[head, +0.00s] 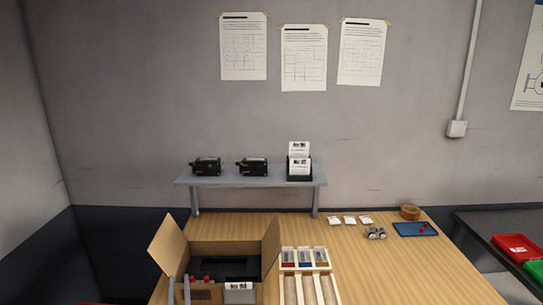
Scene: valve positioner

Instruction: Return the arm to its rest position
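My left gripper (179,279) shows only as two upright grey fingers at the bottom edge of the head view. They stand apart with nothing seen between them, in front of the left part of an open cardboard box (166,247). Most of the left arm is out of the picture. Whether the fingers touch the box I cannot tell. My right gripper is not in view.
The box holds dark foam (237,266) and a white card (239,291). Beside it is a parts tray (331,267). A grey shelf (225,182) carries two black devices and a card holder. A blue mat (415,230) lies at the right; the table's right-front is clear.

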